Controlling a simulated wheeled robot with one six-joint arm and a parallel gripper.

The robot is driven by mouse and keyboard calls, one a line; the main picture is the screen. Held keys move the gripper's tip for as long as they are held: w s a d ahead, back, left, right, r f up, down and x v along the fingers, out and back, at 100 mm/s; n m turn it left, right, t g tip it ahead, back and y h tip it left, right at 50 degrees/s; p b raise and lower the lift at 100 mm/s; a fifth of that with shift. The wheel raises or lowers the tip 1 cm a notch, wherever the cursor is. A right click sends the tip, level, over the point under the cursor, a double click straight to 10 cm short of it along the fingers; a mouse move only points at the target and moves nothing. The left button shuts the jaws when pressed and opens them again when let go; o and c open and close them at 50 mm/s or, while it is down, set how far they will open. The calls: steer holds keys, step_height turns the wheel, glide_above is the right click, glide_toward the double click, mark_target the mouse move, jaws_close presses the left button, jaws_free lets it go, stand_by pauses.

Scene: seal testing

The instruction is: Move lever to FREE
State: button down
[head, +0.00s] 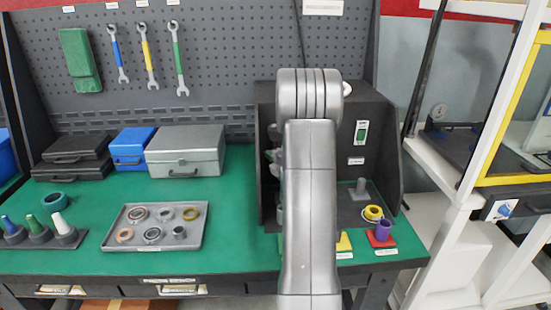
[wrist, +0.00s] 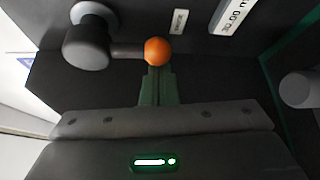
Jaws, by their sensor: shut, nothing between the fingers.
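In the wrist view the lever (wrist: 127,51) is a dark rod running from a round grey hub (wrist: 88,40) on the left to an orange ball knob (wrist: 156,52). It lies roughly level in the picture. My gripper (wrist: 158,70) has its green fingers shut together with nothing between them. The fingertips are right at the lower side of the knob; whether they touch it I cannot tell. A small white label (wrist: 180,21) sits above the knob, too blurred to read. In the head view my arm covers the lever and gripper.
A grey cylinder (wrist: 298,90) is at the wrist view's right. A parts tray (head: 115,240) and cases (head: 187,150) lie left; a purple cup (head: 383,230) stands right.

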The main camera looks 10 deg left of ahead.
steer(key=shift+w+d+f+n+h+b, duration=0.1)
steer(key=shift+d+n+h+b, duration=0.35)
steer(key=shift+b, duration=0.55)
steer(key=w+d+r+n+h+b, duration=0.2)
steer(key=d+r+n+h, duration=0.3)
steer(key=n, duration=0.3)
steer(key=shift+d+r+h+b, duration=0.2)
steer(key=shift+d+h+b, duration=0.5)
steer(key=shift+d+h, duration=0.2)
stand_by(0.5)
steer(key=shift+r, duration=0.15)
stand_by(0.3)
